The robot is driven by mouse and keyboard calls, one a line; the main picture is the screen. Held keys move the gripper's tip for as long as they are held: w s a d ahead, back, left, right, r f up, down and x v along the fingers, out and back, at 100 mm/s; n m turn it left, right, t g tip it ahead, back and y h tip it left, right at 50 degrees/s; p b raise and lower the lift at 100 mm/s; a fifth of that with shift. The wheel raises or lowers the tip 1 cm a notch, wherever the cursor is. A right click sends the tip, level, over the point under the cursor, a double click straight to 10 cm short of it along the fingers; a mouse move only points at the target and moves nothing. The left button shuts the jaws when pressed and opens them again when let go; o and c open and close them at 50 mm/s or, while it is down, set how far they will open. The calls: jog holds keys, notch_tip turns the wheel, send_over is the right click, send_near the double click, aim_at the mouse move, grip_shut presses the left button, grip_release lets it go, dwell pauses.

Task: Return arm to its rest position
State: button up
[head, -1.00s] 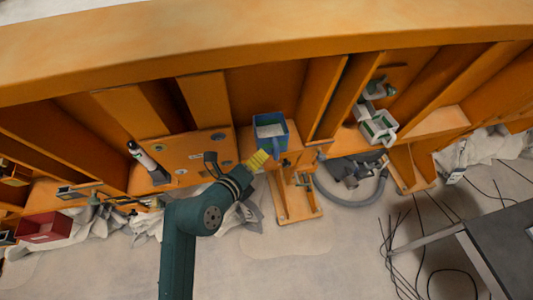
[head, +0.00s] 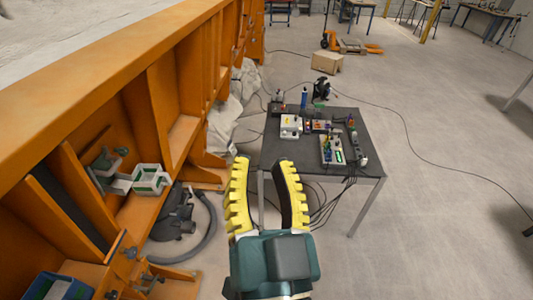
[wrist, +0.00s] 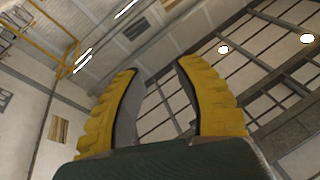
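My gripper (head: 267,172) is in the lower middle of the head view, in front of the dark table. Its two yellow ribbed fingers stand apart with nothing between them. In the wrist view my gripper (wrist: 158,75) is also open and empty, pointing up toward the hall's ceiling and walls. It touches nothing that I can see.
A dark table (head: 268,152) with electronics stands just beyond my gripper. The orange sandbed frame (head: 165,100) runs along the left, with a blue bin (head: 45,290) and white-green trays (head: 150,180) on it. A cardboard box (head: 327,63) lies farther back. Floor on the right is open.

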jog(key=s+d+r+n+t+h, duration=0.1)
jog(key=s+d+r+n, duration=0.1)
jog(key=s+d+r, duration=0.1)
jog(key=d+r, duration=0.1)
jog(key=d, duration=0.1)
jog(key=shift+d+n+h, duration=0.3)
jog(key=shift+d+h, duration=0.1)
jog(key=shift+w, duration=0.1)
